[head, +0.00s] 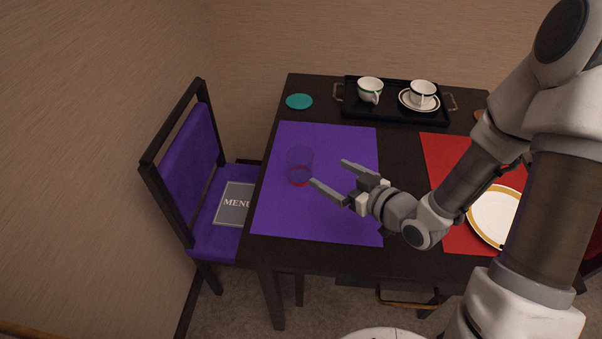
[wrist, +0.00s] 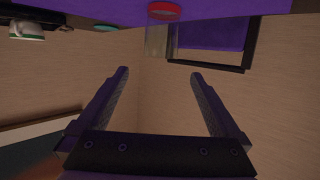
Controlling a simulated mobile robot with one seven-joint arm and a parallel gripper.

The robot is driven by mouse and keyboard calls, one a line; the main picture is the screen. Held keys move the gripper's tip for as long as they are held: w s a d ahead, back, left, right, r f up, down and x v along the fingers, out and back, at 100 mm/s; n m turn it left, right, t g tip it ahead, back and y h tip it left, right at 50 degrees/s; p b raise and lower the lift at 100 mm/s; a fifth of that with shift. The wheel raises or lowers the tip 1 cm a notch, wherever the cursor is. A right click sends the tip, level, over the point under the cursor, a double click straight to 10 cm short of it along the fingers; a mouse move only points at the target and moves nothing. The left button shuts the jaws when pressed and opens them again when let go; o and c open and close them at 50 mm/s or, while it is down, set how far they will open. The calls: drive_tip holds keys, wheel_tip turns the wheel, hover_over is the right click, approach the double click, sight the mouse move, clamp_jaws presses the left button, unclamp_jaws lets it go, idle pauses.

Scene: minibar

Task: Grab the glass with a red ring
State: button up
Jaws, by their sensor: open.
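A clear glass with a red ring at its base (head: 300,166) stands upright on the purple placemat (head: 335,220) on the dark table. My gripper (head: 328,176) is open and empty, just to the right of the glass in the head view, with its fingers pointing toward it. In the wrist view the picture is upside down; the glass (wrist: 161,30) shows at the top, beyond the fingertips and about midway between them. The gripper fingers (wrist: 160,72) are spread wide in that view and do not touch the glass.
A black tray (head: 390,113) with two cups stands at the back, with a teal coaster (head: 299,101) left of it. A white plate with a gold rim (head: 492,215) lies on a red placemat (head: 440,160) at right. A purple chair (head: 188,160) holding a menu (head: 235,204) stands left.

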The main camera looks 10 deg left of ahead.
drive_tip(key=b, duration=0.2)
approach(293, 152)
drive_tip(key=x, duration=0.4)
drive_tip(key=shift+w+a+f+b, duration=0.2)
drive_tip(key=shift+w+f+b, duration=0.1)
drive_tip(key=shift+b, duration=0.1)
drive_tip(key=b+x, duration=0.1)
drive_tip(key=x, duration=0.4)
drive_tip(key=shift+a, duration=0.15)
drive_tip(key=c, duration=1.3)
drive_tip(key=shift+r, duration=0.1)
